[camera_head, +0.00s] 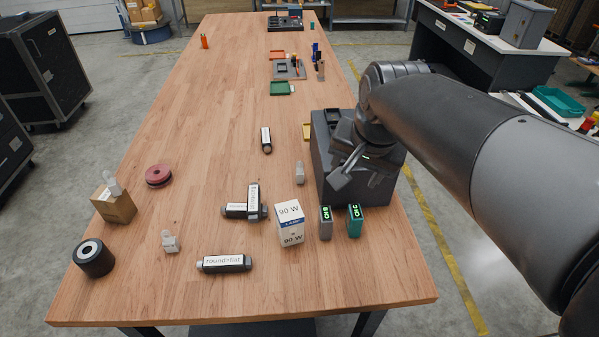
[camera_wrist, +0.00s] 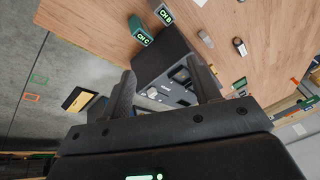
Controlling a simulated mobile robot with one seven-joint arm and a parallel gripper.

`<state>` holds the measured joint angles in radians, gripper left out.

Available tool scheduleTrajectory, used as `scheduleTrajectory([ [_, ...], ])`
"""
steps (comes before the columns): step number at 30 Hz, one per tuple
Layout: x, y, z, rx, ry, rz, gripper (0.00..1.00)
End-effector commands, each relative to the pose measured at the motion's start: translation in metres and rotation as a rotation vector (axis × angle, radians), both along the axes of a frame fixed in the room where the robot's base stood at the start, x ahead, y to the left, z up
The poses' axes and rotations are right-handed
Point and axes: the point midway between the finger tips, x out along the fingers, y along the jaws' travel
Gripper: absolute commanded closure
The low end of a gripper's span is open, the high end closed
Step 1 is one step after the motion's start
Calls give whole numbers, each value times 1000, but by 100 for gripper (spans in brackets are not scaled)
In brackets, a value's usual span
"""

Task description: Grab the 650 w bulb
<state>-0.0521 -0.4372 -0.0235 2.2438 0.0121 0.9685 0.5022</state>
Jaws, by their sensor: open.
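No bulb marked 650 W can be read in either view. Three small pale, bulb-like pieces lie on the table in the head view: one by the right middle (camera_head: 299,173), one at the front left (camera_head: 169,241), and one at a small cardboard box (camera_head: 116,206), its pale piece (camera_head: 112,185) on top. My gripper (camera_head: 346,170) is open and empty above the dark grey case at the table's right edge. In the wrist view my gripper (camera_wrist: 165,88) has its two fingers apart, with that case between and beyond them.
The dark grey case (camera_head: 365,185) stands near the right edge. Two small units marked CH B (camera_head: 326,223) and CH C (camera_head: 354,221) stand in front of it. Dark labelled cylinders (camera_head: 224,263), a red disc (camera_head: 158,176) and a black roll (camera_head: 94,258) lie leftward. The table's left middle is clear.

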Motion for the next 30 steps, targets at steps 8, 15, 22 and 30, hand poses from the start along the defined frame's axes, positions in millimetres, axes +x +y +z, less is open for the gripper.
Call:
scheduleTrajectory([
  [8,85,15,-4,128,123,-369,43],
  [15,156,31,-27,195,214,-700,43],
  [22,220,51,-66,226,284,-1025,43],
  [30,268,71,-111,231,322,-1315,43],
])
